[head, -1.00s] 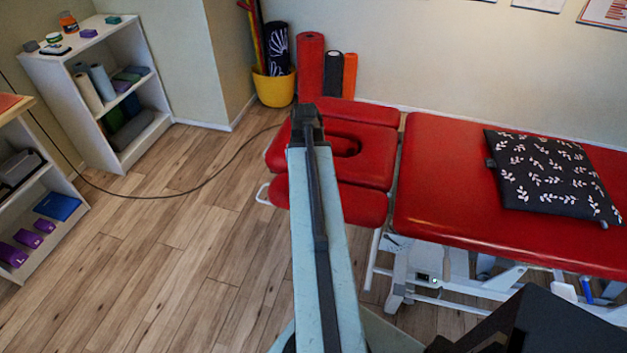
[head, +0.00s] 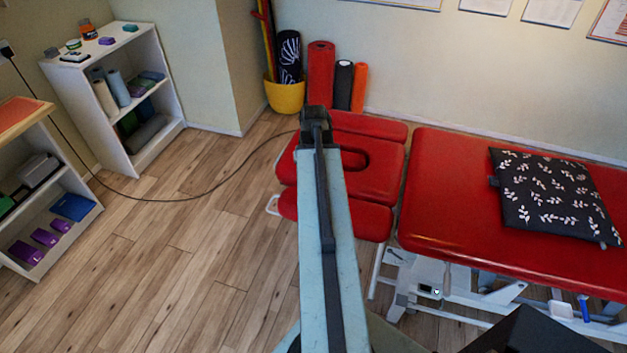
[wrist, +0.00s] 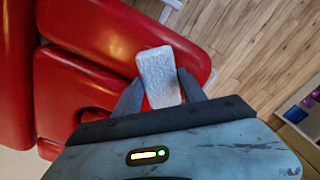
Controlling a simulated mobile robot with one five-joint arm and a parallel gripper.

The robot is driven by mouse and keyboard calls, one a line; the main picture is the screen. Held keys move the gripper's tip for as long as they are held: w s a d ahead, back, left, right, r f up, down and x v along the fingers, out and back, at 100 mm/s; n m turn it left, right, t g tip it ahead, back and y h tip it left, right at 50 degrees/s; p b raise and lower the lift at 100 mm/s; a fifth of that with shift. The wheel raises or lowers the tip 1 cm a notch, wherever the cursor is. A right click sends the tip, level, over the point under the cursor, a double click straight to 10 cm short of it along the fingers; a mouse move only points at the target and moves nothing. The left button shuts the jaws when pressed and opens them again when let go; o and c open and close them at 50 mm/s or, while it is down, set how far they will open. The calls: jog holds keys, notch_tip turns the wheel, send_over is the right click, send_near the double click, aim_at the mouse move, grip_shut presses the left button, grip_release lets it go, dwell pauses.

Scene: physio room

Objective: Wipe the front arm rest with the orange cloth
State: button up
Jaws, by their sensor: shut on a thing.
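The front arm rest (head: 365,220) is the red pad on the near side of the couch's head end. It also shows in the wrist view (wrist: 110,30), at the top. My gripper (wrist: 160,92) is shut on a pale grey, textured, block-like thing (wrist: 157,70); no orange cloth shows between the fingers. The held thing overlaps the edge of the arm rest in the wrist view; I cannot tell whether it touches. In the head view my arm hides part of the head end, and the fingers cannot be seen.
The red face pad (head: 385,165) with its hole lies behind the arm rest. A dark patterned cushion (head: 555,197) lies on the main couch (head: 450,215). Shelves (head: 130,150) stand at left. A flat orange-red thing (head: 18,112) lies on the wooden top. A cable crosses the clear floor (head: 170,240).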

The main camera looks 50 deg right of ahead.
jog(key=shift+f, duration=0.1)
notch_tip(320, 180, up, 3)
jog(key=p, duration=0.3)
dwell(0.3)
